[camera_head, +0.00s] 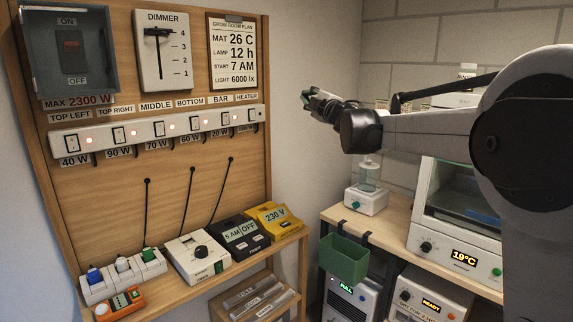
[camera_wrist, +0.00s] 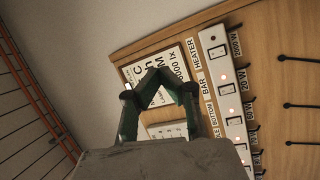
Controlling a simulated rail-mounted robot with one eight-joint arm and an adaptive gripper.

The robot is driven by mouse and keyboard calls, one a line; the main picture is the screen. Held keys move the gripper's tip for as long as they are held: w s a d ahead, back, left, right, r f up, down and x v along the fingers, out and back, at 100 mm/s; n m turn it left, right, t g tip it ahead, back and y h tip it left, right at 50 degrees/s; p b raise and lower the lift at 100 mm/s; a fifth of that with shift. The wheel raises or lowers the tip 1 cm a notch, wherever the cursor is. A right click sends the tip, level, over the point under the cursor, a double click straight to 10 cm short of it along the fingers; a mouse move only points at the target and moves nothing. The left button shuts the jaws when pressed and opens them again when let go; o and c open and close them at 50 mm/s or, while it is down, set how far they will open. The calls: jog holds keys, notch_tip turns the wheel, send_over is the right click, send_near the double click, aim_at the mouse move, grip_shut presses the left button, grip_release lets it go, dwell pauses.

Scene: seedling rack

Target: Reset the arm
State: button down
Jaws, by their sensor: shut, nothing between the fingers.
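My arm reaches in from the right in the head view, roughly level. My gripper (camera_head: 312,98) is at its left end, in the air to the right of the wooden control board (camera_head: 262,60). In the wrist view my gripper (camera_wrist: 160,75) shows dark green fingers bent toward each other with nothing held. Behind the fingers are the board's plan sheet and the power strip (camera_wrist: 222,90) with its lit switches, seen tilted. The gripper appears apart from all of these.
The power strip (camera_head: 160,127), dimmer (camera_head: 163,50) and plan sheet (camera_head: 232,53) are on the board. Devices stand on the shelf below, including a yellow 230 V unit (camera_head: 273,218). A green bin (camera_head: 345,259) hangs from the right bench. Orange rack bars (camera_wrist: 25,85) show at left in the wrist view.

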jog(key=s+d+m+h, duration=0.6)
jog(key=s+d+m, duration=0.1)
jog(key=s+d, duration=0.25)
jog(key=s+d+f+m+g+h, duration=0.25)
jog(key=s+f+m, duration=0.2)
jog(key=s, duration=0.35)
jog(key=s+d+f+m+g+h, duration=0.1)
jog(key=s+d+f+m+h, duration=0.15)
jog(key=s+d+f, duration=0.4)
jog(key=s+a+f+m+g+y, duration=0.1)
jog(key=s+f+m+g, duration=0.1)
jog(key=s+f, duration=0.5)
jog(key=s+a+f+m+g+y+b, duration=0.1)
jog(key=s+a+f+g, duration=0.1)
jog(key=s+f, duration=0.6)
jog(key=s+a+f+m+g+y, duration=0.1)
jog(key=s+f, duration=0.7)
jog(key=s, duration=0.9)
jog(key=shift+a+f+m+g+b, duration=0.35)
jog(key=shift+m+g, duration=0.45)
jog(key=shift+g, duration=0.45)
jog(key=shift+s+a+r, duration=0.1)
jog(key=shift+s, duration=0.05)
